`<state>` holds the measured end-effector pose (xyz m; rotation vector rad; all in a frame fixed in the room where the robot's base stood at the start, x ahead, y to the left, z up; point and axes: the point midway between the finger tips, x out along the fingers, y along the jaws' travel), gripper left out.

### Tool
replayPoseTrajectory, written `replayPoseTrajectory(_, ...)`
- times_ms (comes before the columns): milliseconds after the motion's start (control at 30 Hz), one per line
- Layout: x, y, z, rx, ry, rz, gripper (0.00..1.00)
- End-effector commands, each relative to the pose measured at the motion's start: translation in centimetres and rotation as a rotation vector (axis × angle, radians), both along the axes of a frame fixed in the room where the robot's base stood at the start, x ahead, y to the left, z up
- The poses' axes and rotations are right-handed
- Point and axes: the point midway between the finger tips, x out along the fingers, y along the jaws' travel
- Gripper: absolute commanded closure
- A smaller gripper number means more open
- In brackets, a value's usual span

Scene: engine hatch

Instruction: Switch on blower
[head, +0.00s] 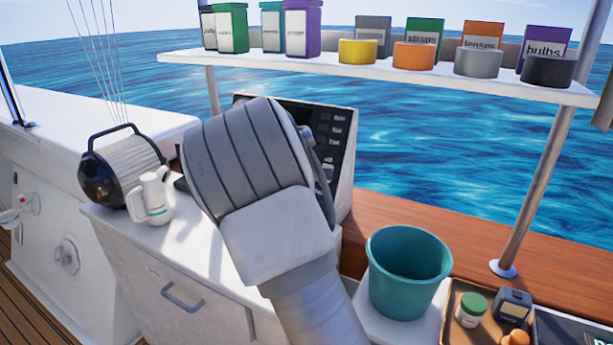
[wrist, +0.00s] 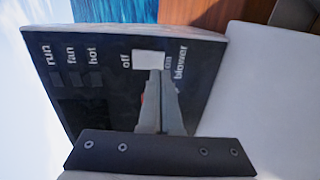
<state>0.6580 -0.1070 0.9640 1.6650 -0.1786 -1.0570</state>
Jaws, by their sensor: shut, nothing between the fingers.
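The dark control panel (wrist: 100,70) fills much of the wrist view, turned on its side. It also shows in the head view (head: 338,127), partly behind my arm. Its blower switch has a pale square rocker (wrist: 149,60) between the labels "off" and "on", with "blower" printed beside "on". My gripper (wrist: 160,74) is shut and empty. Its fingertips overlap the lower edge of the rocker in the wrist view; I cannot tell whether they touch it. In the head view my arm hides the fingertips and the switch.
The panel also carries "run", "fan" and "hot" labels with dark indicators (wrist: 84,78). A white jug (head: 151,198) and a round lamp-like unit (head: 120,165) stand left on the counter. A teal bucket (head: 408,285) stands right. A shelf (head: 390,75) with boxes and tins spans above.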

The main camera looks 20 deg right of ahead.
Motion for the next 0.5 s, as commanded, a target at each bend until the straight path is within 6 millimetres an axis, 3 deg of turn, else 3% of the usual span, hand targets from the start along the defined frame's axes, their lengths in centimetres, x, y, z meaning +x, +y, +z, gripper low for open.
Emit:
replayPoseTrajectory(200, 1.9, -2.0, -1.9, 0.000, 0.000, -0.001, 1.00)
replayPoseTrajectory(500, 2.6, -2.6, -2.4, 0.000, 0.000, 0.001, 1.00)
